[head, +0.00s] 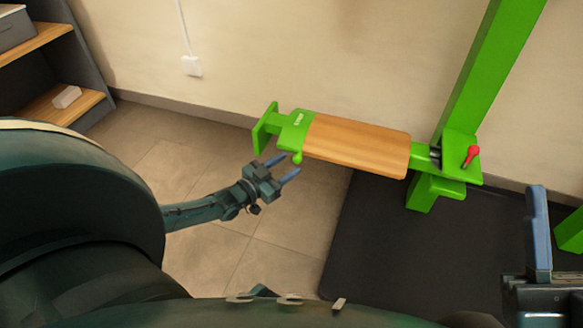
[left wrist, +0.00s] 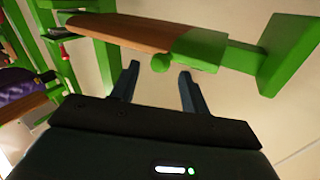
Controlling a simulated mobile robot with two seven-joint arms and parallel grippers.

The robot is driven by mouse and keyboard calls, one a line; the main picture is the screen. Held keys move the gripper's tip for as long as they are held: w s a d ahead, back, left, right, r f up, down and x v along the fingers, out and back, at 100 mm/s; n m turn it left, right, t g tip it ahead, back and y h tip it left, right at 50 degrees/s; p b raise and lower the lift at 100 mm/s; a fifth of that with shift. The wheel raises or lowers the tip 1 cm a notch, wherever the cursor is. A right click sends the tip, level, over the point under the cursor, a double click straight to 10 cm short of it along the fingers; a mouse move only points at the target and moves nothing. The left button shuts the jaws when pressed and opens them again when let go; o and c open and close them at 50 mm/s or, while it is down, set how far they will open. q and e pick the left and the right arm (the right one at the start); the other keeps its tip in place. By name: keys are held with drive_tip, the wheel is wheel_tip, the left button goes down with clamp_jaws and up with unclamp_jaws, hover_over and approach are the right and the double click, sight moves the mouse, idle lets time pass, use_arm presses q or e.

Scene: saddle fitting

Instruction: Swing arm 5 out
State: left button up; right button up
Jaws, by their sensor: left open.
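The swing arm (head: 355,143) is green with a long wooden top, and it reaches left from a green upright post (head: 490,75). Small lettering on its green end is too small to read, so I cannot confirm the number 5. A small green ball knob (head: 297,158) hangs at the arm's free end, before a square green end plate (head: 265,129). My left gripper (head: 283,168) is open and empty, just short of the knob. In the left wrist view the knob (left wrist: 160,62) shows between and beyond the two fingertips. My right gripper (head: 538,235) shows only partly at the lower right.
A red-handled lever (head: 471,156) sits at the arm's post end. A black mat (head: 400,250) covers the floor below. A shelf unit (head: 82,70) stands at the far left. The tiled floor (head: 200,165) left of the arm is clear. The wall is close behind.

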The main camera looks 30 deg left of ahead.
use_arm(q)
drive_tip(key=shift+b+x, duration=0.35)
drive_tip(key=shift+x, duration=0.95)
drive_tip(key=shift+c, duration=0.4)
clamp_jaws()
